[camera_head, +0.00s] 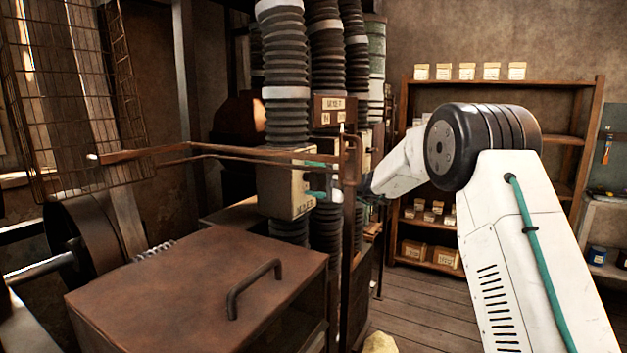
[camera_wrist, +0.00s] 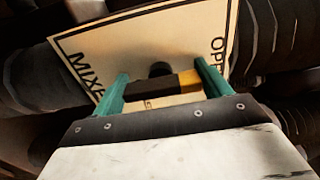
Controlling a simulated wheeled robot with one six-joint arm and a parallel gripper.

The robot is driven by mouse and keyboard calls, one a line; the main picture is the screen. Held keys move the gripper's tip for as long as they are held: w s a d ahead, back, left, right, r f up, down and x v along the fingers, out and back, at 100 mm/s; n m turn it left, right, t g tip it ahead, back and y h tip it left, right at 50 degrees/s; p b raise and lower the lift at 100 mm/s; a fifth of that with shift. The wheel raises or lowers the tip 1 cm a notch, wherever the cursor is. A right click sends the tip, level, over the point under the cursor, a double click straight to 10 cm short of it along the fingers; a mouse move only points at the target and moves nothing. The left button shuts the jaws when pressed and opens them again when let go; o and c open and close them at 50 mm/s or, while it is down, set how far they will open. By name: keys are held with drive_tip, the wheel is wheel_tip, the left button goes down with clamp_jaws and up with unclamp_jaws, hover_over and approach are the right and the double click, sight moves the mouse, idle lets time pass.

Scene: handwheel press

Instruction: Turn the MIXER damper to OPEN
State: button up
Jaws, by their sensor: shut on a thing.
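The MIXER damper box (camera_head: 284,192) is a pale box on a ribbed duct in the middle of the head view. In the wrist view its pale plate (camera_wrist: 190,35) shows part of "MIXER" at left and "OPE" at right. A dark damper handle (camera_wrist: 150,88) with a yellow end lies across the plate, below a dark round hub. My gripper (camera_wrist: 160,85) has its teal fingers at the two ends of the handle and is shut on it. The yellow end is by the right finger. In the head view my gripper (camera_head: 322,177) is at the box's right side, partly hidden by a post.
A rusty horizontal bar (camera_head: 220,150) and an upright post (camera_head: 349,230) stand in front of the damper. A brown cabinet (camera_head: 190,275) with a handle fills the lower left. More ribbed ducts (camera_head: 327,50) stand close behind. Wooden shelves (camera_head: 500,83) line the back wall.

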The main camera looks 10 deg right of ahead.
drive_tip(key=shift+f, duration=0.1)
drive_tip(key=o, duration=1)
